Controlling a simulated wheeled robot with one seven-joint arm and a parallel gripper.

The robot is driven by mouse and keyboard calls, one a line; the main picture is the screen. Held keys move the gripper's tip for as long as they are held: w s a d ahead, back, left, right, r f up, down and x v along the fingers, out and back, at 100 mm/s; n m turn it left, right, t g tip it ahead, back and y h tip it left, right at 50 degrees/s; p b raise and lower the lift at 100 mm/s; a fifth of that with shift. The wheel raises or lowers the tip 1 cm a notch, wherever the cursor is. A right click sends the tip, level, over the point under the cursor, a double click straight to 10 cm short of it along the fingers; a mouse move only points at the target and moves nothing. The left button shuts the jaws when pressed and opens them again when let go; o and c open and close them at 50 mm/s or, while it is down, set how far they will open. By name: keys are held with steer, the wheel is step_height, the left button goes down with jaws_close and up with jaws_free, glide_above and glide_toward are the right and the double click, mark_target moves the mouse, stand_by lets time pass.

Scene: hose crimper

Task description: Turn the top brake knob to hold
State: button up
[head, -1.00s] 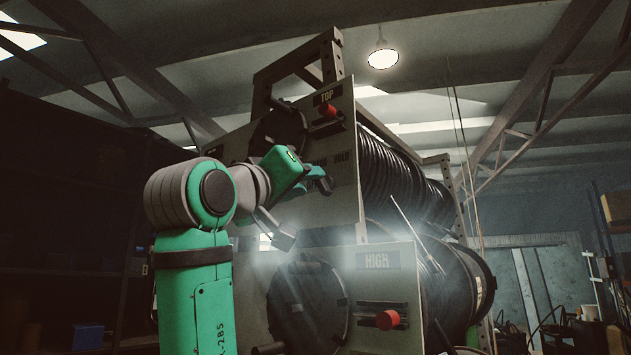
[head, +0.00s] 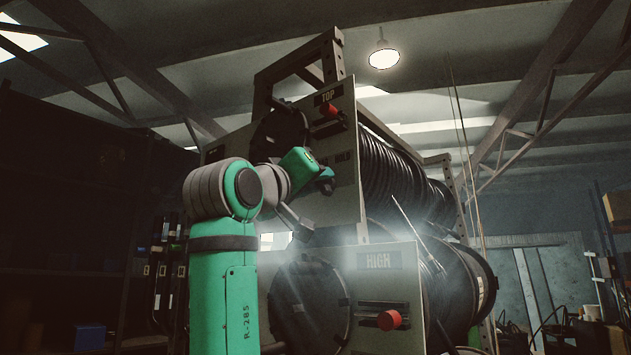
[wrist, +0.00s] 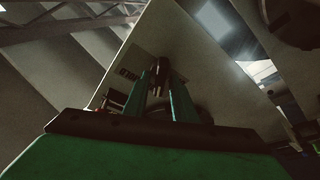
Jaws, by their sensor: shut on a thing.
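The upper panel (head: 345,205) of the reel rack carries a TOP label (head: 328,95) and, lower, a label whose right word reads HOLD (head: 343,157). My gripper (head: 326,182) is at this panel, just below the HOLD label. In the wrist view my two green fingers (wrist: 160,88) point at the panel and are shut on a narrow dark piece (wrist: 158,70), which appears to be the top brake knob. The head view hides the knob behind my gripper, so its exact setting cannot be told. A pale label (wrist: 128,73) lies beside it.
A red handle (head: 331,111) sits on a slot under the TOP label, above my gripper. A second red handle (head: 389,320) is on the lower panel, which is labelled HIGH (head: 380,261). Hose reels (head: 395,180) stand behind the panels. Dark shelving fills the left.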

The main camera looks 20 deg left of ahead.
steer(key=shift+a, duration=0.15)
steer(key=m+g+h, duration=0.1)
steer(key=m+h, duration=0.2)
steer(key=m, duration=0.2)
steer(key=m+g+h, duration=0.1)
steer(key=m+h, duration=0.1)
steer(key=m, duration=0.4)
steer(key=m+g+h, duration=0.1)
steer(key=m+h, duration=0.2)
steer(key=m, duration=0.3)
steer(key=shift+s+h, duration=0.1)
steer(key=shift+h, duration=0.2)
steer(key=shift+m, duration=0.3)
steer(key=o, duration=0.7)
